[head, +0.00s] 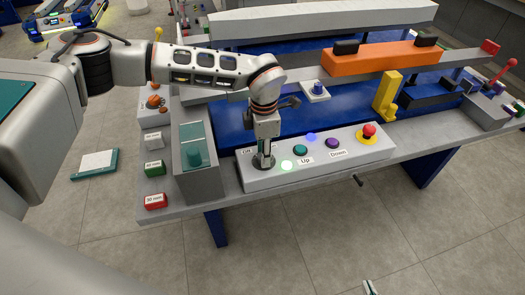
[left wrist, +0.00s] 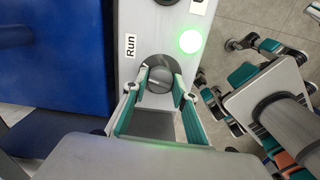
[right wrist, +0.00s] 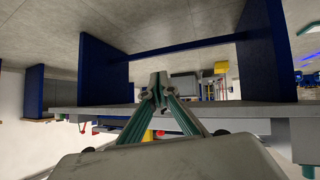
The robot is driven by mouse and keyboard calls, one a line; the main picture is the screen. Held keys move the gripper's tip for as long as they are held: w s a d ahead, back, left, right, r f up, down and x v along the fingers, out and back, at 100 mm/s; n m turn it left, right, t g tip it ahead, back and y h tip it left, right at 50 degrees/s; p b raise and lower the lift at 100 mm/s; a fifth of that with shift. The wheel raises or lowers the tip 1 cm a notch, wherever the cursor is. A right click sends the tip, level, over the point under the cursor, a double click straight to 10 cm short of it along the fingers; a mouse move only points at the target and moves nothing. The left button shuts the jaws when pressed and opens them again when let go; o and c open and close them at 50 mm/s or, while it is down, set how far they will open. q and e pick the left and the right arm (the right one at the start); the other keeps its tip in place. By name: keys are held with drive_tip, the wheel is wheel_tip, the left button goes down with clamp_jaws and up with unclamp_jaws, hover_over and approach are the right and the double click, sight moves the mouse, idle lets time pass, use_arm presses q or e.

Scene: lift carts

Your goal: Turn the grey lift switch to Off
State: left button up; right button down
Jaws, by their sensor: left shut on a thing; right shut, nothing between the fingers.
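The grey lift switch (left wrist: 158,78) is a round knob on the grey control panel (head: 235,182). In the left wrist view, a "Run" label (left wrist: 130,46) is beside it and the lamp (left wrist: 190,41) near it glows green. My left gripper (head: 264,158) points down at the panel's left end. It is shut on the switch, one finger on each side, and partly hides it in the head view. My right gripper (right wrist: 158,88) is shut and empty, in front of the grey table edge. Its tip (head: 369,287) shows at the bottom of the head view.
Right of the switch are the green Up button (head: 300,150), the purple Down button (head: 332,143) and a red stop button (head: 369,131). A grey-green box (head: 196,170) stands close left. Behind are a blue lift platform (head: 225,127) and an orange block (head: 382,60).

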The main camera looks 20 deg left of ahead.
use_arm(q)
drive_tip(key=shift+r+n+p, duration=0.3)
drive_tip(key=shift+n+p, duration=0.35)
drive_tip(key=shift+n, duration=0.25)
drive_tip(key=shift+n+p, duration=0.6)
drive_tip(key=shift+n, duration=0.4)
drive_tip(key=shift+f+n+p, duration=0.15)
drive_tip(key=shift+n+p, duration=0.5)
drive_tip(key=shift+n, duration=0.55)
drive_tip(key=shift+n+p, duration=0.55)
drive_tip(key=shift+n, duration=0.85)
drive_tip(key=shift+f, duration=0.1)
drive_tip(key=o, duration=1.1)
drive_tip(key=shift+c, duration=0.2)
